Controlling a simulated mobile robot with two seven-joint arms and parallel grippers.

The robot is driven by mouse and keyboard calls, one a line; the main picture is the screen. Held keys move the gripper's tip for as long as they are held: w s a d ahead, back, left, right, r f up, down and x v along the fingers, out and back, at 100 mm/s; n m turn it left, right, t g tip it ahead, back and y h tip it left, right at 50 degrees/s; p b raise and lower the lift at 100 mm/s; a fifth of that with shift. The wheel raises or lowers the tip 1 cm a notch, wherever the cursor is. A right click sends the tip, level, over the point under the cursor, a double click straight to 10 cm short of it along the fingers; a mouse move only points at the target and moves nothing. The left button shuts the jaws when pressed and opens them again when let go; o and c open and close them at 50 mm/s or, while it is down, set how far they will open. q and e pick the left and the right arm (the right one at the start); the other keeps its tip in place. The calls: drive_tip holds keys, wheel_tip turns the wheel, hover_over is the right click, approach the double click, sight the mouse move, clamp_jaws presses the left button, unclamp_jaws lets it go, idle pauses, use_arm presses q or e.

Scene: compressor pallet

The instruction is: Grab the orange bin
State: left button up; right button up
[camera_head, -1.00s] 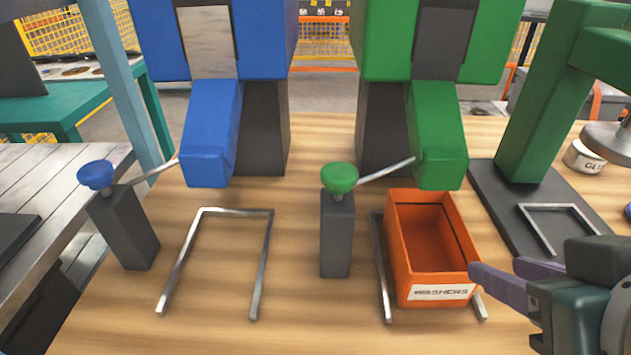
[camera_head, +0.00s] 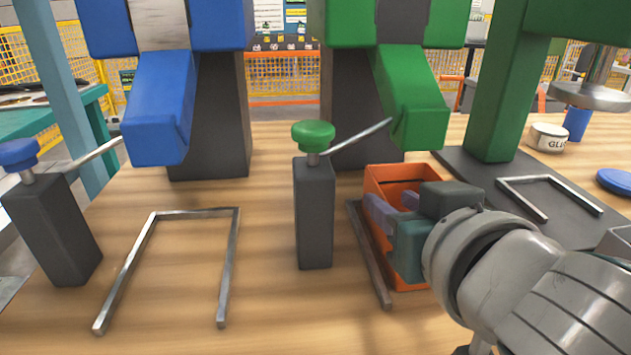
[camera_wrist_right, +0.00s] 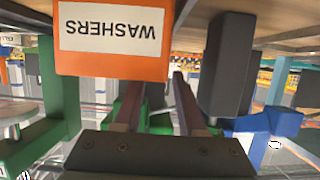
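The orange bin (camera_head: 388,174) stands on the wooden bench inside a metal frame, in front of the green dispenser. My right gripper covers much of it in the head view. In the right wrist view, which is upside down, the bin (camera_wrist_right: 110,67) shows its white WASHERS label. My right gripper (camera_head: 388,202) is over the bin's opening, its two fingers apart with nothing visible between them. The fingers (camera_wrist_right: 155,88) also show in the right wrist view, close to the bin's rim. I cannot tell whether they touch it. My left gripper is not in view.
A post with a green knob and lever (camera_head: 313,210) stands left of the bin. The green dispenser chute (camera_head: 412,110) hangs behind it. An empty metal frame (camera_head: 230,265) lies farther left. A green press (camera_head: 505,110) stands at the right, with a glue pot (camera_head: 547,138) beyond.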

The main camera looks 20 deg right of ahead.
sight(383, 196)
drive_tip(key=x, duration=0.3)
drive_tip(key=shift+w+f, duration=0.15)
drive_tip(key=shift+w, duration=0.2)
drive_tip(key=shift+a, duration=0.1)
clamp_jaws()
idle(1.0)
